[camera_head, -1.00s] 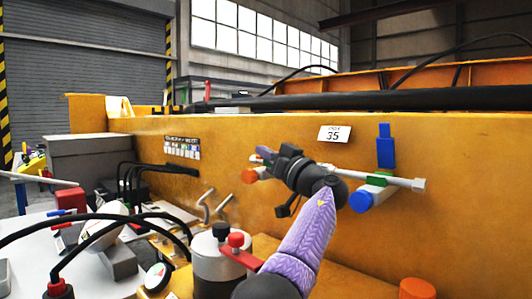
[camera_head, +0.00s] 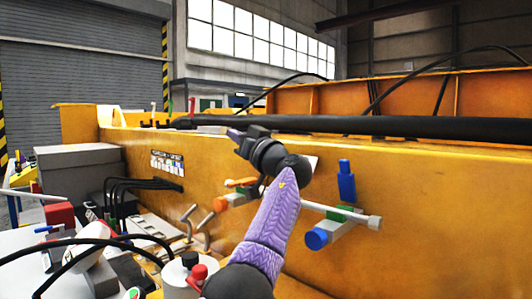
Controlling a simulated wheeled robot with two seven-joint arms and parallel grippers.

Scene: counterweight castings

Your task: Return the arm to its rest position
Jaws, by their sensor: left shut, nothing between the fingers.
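My left arm with its purple sleeve (camera_head: 270,228) reaches up from the bottom middle of the head view. My left gripper (camera_head: 236,134) is at its end, small and dark, pointing up and left in front of the yellow casting's (camera_head: 430,210) upper edge. It is shut and holds nothing that I can see. It is above the orange-ended valve (camera_head: 221,204) in the picture and appears clear of it. My right gripper is not in view.
A grey bar (camera_head: 340,214) with a blue lever (camera_head: 346,181) and blue knob (camera_head: 316,239) projects right of my arm. A canister with a red knob (camera_head: 199,271) stands below. Black hoses (camera_head: 85,242) and a grey box (camera_head: 80,171) are at left.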

